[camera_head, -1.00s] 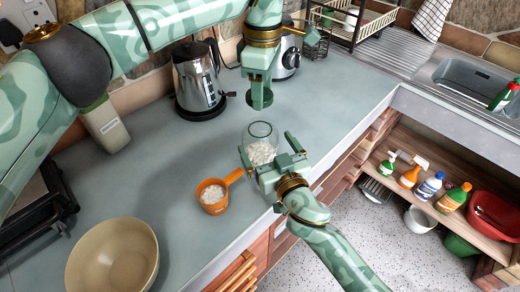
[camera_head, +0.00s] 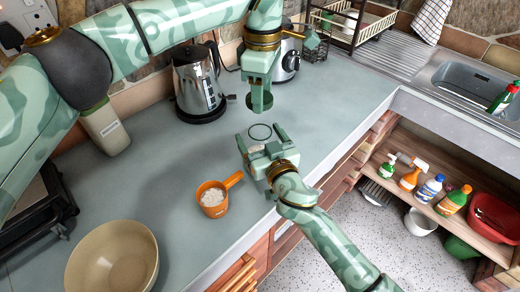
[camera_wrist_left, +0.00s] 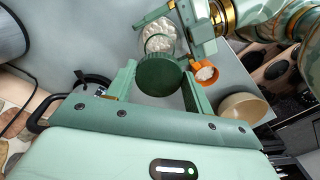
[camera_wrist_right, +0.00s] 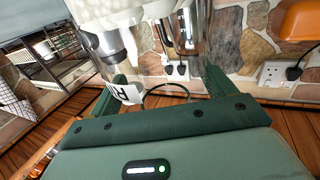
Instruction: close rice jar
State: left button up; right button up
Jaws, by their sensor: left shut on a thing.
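A clear glass jar (camera_head: 260,132) stands on the counter. Its round rim shows between the fingers of my right gripper (camera_head: 262,139), whose body hides most of the jar in the head view. The right fingers are open and apart, one on each side of the jar; contact cannot be told. White rice (camera_wrist_left: 162,41) shows inside the jar in the left wrist view. My left gripper (camera_head: 259,103) is shut on a round green lid (camera_wrist_left: 160,73), held above the counter, behind and apart from the jar. Part of a label (camera_wrist_right: 125,93) shows in the right wrist view.
An orange measuring cup of rice (camera_head: 212,199) stands left of the jar, and a beige bowl (camera_head: 112,262) at front left. A kettle (camera_head: 200,85) stands behind. The counter edge is close on the right. The counter between kettle and cup is clear.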

pick_arm(q)
jog(key=shift+f, duration=2.45)
jog(key=shift+f, duration=0.9)
jog(key=shift+f, duration=0.55)
pick_arm(e)
jog(key=shift+f, duration=0.1)
jog(key=c, duration=0.5)
pick_arm(q)
jog(key=m, duration=1.6)
jog(key=shift+s+a, duration=0.2)
jog(key=shift+a, duration=0.1)
